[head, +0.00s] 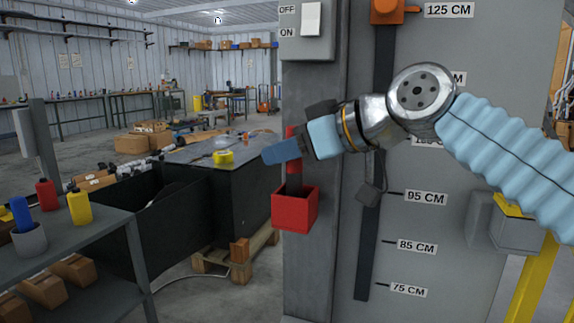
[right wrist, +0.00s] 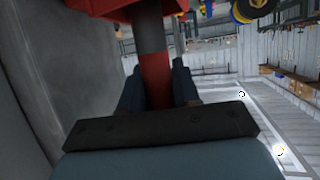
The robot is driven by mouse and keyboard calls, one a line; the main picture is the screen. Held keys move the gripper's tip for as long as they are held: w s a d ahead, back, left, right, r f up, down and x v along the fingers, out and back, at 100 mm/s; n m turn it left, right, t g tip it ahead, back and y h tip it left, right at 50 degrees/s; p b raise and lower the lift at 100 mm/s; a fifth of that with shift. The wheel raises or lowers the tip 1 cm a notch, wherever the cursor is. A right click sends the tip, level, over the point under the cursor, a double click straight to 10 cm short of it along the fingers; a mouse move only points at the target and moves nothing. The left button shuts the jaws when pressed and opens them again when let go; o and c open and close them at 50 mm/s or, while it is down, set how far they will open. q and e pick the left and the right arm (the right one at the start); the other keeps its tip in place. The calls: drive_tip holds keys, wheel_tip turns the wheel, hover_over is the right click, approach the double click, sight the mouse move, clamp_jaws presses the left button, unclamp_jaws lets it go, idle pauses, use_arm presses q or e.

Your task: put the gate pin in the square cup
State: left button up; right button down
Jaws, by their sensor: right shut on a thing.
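The gate pin (head: 294,168) is a red rod with a dark lower part, standing about upright. My right gripper (head: 283,150) comes in from the right and is shut on it with blue fingers. The square cup (head: 295,210) is red, fixed to the grey post below the gripper. The pin's dark lower part meets the cup's opening, and its lower end is hidden there. In the right wrist view the pin (right wrist: 155,80) runs between the fingers (right wrist: 157,95) towards the red cup (right wrist: 130,8) at the top edge. My left gripper is out of view.
The grey post (head: 312,265) stands right behind the cup, with a switch box (head: 305,30) above and a height scale (head: 375,250) to the right. At left, a bench (head: 90,235) holds a blue bottle in a grey round cup (head: 30,238), and red and yellow bottles.

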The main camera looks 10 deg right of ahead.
drive_tip(key=shift+s+f, duration=0.1)
drive_tip(key=shift+f, duration=0.55)
drive_tip(key=shift+f+b, duration=0.25)
drive_tip(key=shift+b, duration=0.05)
drive_tip(key=c, duration=0.8)
unclamp_jaws()
drive_tip(key=shift+r, duration=0.25)
drive_tip(key=shift+s+d+r+p, duration=0.15)
drive_tip(key=shift+s+d+p, duration=0.05)
drive_tip(key=shift+p, duration=0.1)
drive_tip(key=v, duration=1.1)
drive_tip(key=shift+s, duration=0.15)
